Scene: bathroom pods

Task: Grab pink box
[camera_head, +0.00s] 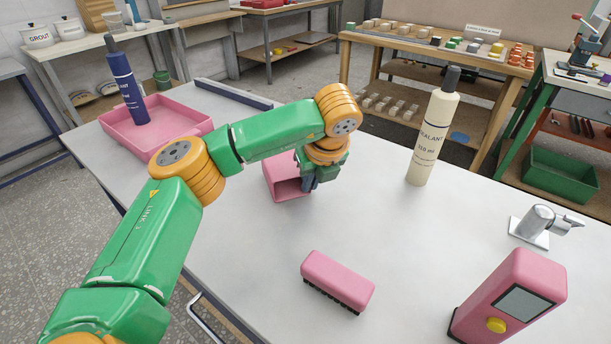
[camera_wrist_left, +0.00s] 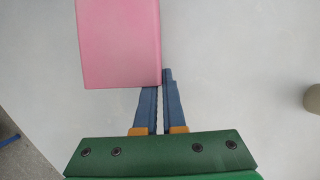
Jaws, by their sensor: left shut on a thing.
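The pink box (camera_head: 280,178) is hollow, with its open side facing the front, and sits on the white table. In the left wrist view the pink box (camera_wrist_left: 118,45) shows as a plain pink face, up and left of the fingers. My left gripper (camera_head: 309,182) is at the box's right side. Its blue fingers (camera_wrist_left: 161,85) are almost together, closed on the box's thin right wall at the near corner. The arm hides part of the box's top in the head view. My right gripper is not in view.
A pink tray (camera_head: 190,123) holding a blue bottle (camera_head: 126,85) lies at the back left. A cream sealant bottle (camera_head: 433,130) stands at the right. A pink brush (camera_head: 338,280), a pink meter (camera_head: 510,300) and a metal fitting (camera_head: 540,225) are nearer. The table's middle is clear.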

